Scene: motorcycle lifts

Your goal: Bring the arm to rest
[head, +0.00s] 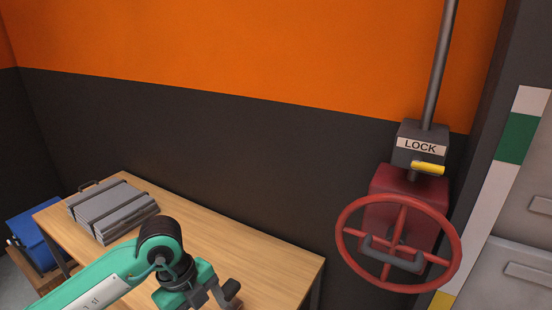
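My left arm comes in from the lower left, green with a black joint, and reaches over the wooden table. My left gripper (226,294) is at the bottom edge of the view, above the table's front part. Its dark fingers are small and partly cut off, so I cannot tell whether they are open or shut. I see no object held in it. My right arm and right gripper are not in view.
The wooden table (255,262) carries a grey case (112,212). A blue bin (36,242) stands at far left. A red handwheel (345,232) and a LOCK box (405,158) with a yellow handle (428,168) are right of the table. Grey cabinets (515,255) stand at far right.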

